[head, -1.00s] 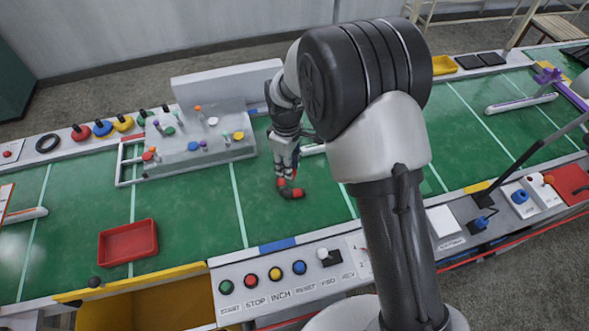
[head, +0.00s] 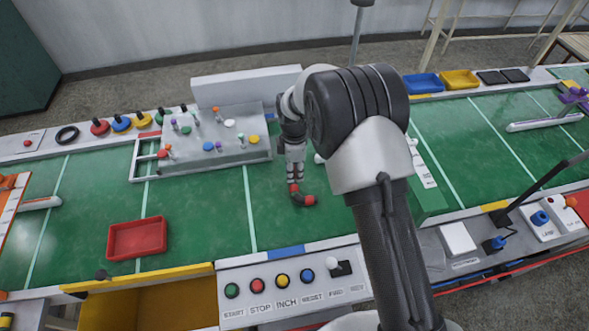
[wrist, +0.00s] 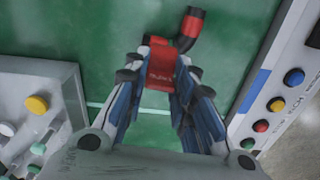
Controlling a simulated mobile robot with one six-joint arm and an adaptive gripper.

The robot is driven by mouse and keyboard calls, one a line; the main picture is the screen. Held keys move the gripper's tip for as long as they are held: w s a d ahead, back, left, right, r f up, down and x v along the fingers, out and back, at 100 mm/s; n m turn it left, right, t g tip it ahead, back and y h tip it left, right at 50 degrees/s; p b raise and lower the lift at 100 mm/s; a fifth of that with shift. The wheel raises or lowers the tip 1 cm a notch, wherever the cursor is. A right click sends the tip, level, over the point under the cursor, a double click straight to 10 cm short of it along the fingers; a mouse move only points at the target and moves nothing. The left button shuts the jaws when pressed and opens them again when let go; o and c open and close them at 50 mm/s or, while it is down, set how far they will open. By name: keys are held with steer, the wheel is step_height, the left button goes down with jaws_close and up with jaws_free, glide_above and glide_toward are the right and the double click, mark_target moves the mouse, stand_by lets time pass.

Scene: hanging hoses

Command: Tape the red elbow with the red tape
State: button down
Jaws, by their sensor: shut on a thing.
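The red elbow (head: 309,200) lies on the green belt in the head view, a short bent pipe with a black middle and red ends. It also shows at the top of the wrist view (wrist: 188,28). My gripper (head: 294,180) points down just behind it in the head view. In the wrist view, my gripper's fingers (wrist: 161,72) are shut on a red block with dark lettering, apparently the red tape (wrist: 160,76). The tape is right beside the elbow's near end; whether they touch is unclear. The lettering is too blurred to read.
A grey fixture (head: 215,145) with coloured knobs stands behind and left of the gripper. An empty red tray (head: 138,257) lies on the belt at left. A button panel (head: 285,300) runs along the front edge. The belt between tray and elbow is clear.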

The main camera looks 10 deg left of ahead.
mark_target(295, 190)
steer(key=shift+f, duration=0.2)
steer(key=shift+f+b, duration=1.15)
steer(key=shift+f, duration=0.6)
steer(key=shift+f, duration=0.25)
steer(key=shift+f+b, duration=0.75)
steer(key=shift+f, duration=0.2)
steer(key=shift+f+b, duration=0.4)
steer(key=shift+f, duration=0.25)
stand_by(0.4)
steer(key=shift+s+d+f+b, duration=0.1)
steer(key=shift+s+f+b, duration=0.15)
steer(key=shift+f, duration=0.15)
steer(key=shift+s+d+f+b, duration=0.1)
steer(key=shift+f+b, duration=0.15)
steer(key=shift+f, duration=0.1)
stand_by(0.5)
steer(key=c, duration=1.5)
jaws_free()
steer(key=shift+o, duration=1.1)
steer(key=shift+w+f, duration=0.15)
